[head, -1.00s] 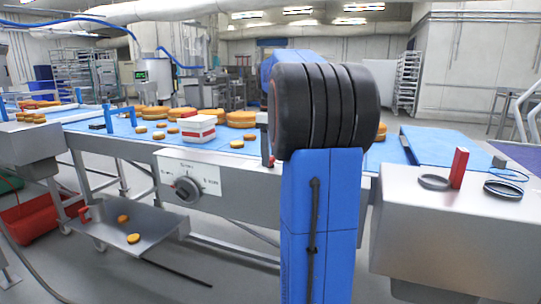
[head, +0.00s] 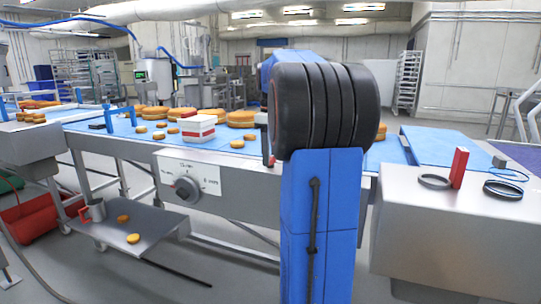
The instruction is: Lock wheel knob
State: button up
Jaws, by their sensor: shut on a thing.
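A round dark knob (head: 187,189) sits on a white label plate (head: 212,177) on the front of the steel conveyor (head: 235,196), left of my arm. The knob has a light mark on its face, but the printed words are too small to read. My blue arm with its black joint stands in the middle of the view and bends away over the conveyor. I cannot make out my gripper, which seems hidden behind the arm. A narrow grey piece with a red lower end (head: 269,161) shows at the joint's left edge; I cannot tell what it is.
Orange-brown rounds (head: 242,118) and a white-and-red box (head: 198,129) lie on the blue belt. A steel table (head: 440,235) at right holds a red block (head: 459,167) and dark rings (head: 435,181).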

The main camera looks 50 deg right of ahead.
jog(key=m, duration=0.8)
jog(key=shift+m, duration=0.4)
jog(key=m, duration=0.4)
jog(key=shift+m, duration=2.1)
jog(key=o, duration=1.1)
jog(key=shift+c, duration=0.2)
notch_tip(320, 180, up, 18)
jog(key=shift+f, duration=0.25)
